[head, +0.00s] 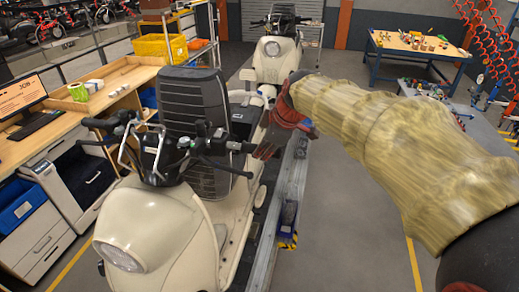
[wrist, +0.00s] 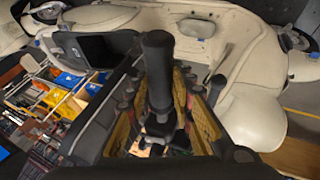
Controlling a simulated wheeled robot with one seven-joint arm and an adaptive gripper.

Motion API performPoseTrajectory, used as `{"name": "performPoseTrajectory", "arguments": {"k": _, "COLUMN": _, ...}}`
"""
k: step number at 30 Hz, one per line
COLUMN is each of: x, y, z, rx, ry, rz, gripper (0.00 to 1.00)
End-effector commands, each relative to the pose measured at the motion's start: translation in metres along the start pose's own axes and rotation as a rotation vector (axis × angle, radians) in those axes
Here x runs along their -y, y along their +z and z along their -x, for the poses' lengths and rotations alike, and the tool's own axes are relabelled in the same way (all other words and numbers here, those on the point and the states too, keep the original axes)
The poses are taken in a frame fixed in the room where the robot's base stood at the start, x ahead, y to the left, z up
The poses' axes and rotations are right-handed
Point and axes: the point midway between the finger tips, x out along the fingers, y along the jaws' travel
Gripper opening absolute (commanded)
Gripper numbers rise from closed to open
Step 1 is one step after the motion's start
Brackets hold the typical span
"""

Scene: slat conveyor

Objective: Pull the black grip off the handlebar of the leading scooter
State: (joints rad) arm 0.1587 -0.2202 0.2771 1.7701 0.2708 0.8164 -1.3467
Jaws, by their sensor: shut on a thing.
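The leading scooter (head: 160,232) is cream-coloured and stands at the front left of the head view, headlight towards me. Its handlebar (head: 172,150) has a black grip (head: 240,147) at the right end and another black grip (head: 100,123) at the left end. My gripper (head: 262,150) is at the outer end of the right grip and is shut on it. In the wrist view the black grip (wrist: 158,62) stands upright between the yellow-padded fingers of my gripper (wrist: 162,125). My fingers hide part of the grip and bar, and I cannot tell whether it has slid.
A second cream scooter (head: 278,55) stands behind on the conveyor (head: 290,190). A wooden workbench (head: 70,122) with a monitor runs along the left. A blue-framed table (head: 420,47) stands at the back right.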

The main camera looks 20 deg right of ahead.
Motion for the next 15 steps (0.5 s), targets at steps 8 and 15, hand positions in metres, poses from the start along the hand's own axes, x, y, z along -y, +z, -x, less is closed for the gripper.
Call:
{"name": "performPoseTrajectory", "arguments": {"k": 8, "x": 0.000, "y": 0.013, "z": 0.005, "rx": 0.000, "ry": 0.002, "rz": 0.000, "gripper": 0.01}}
{"name": "performPoseTrajectory", "arguments": {"k": 15, "x": 0.000, "y": 0.014, "z": 0.006, "rx": 0.000, "ry": 0.001, "rz": 0.001, "gripper": 0.01}}
